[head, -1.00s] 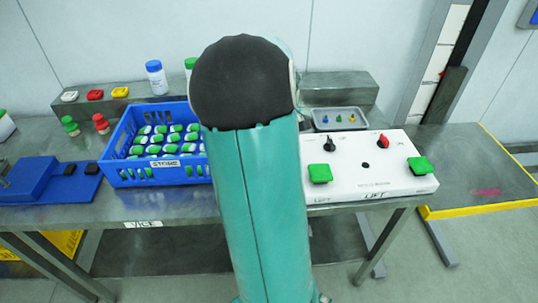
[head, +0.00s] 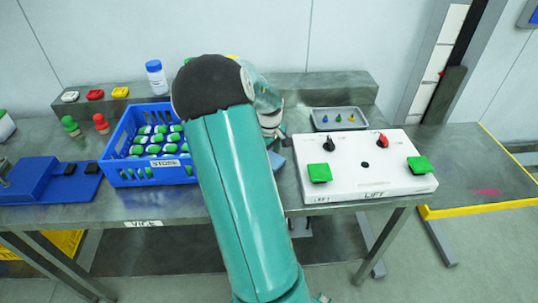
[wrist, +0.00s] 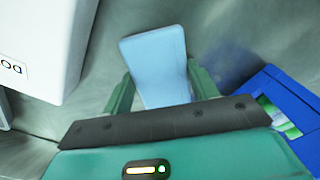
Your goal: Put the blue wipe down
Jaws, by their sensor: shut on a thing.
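The blue wipe (wrist: 155,55) is a flat light-blue pad held between the two green fingers of my gripper (wrist: 160,82) in the wrist view. My gripper is shut on it. In the head view, a light-blue bit of the wipe (head: 277,160) shows beside my arm, over the bench between the blue crate and the white panel. My arm hides most of the gripper there. I cannot tell whether the wipe touches the bench top.
The blue crate (head: 150,176) of green-and-white bottles stands left of my arm. The white lift panel (head: 366,187) with green buttons and knobs stands right. A grey tray (head: 339,127) lies behind it. Bare metal bench (head: 180,207) shows along the front.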

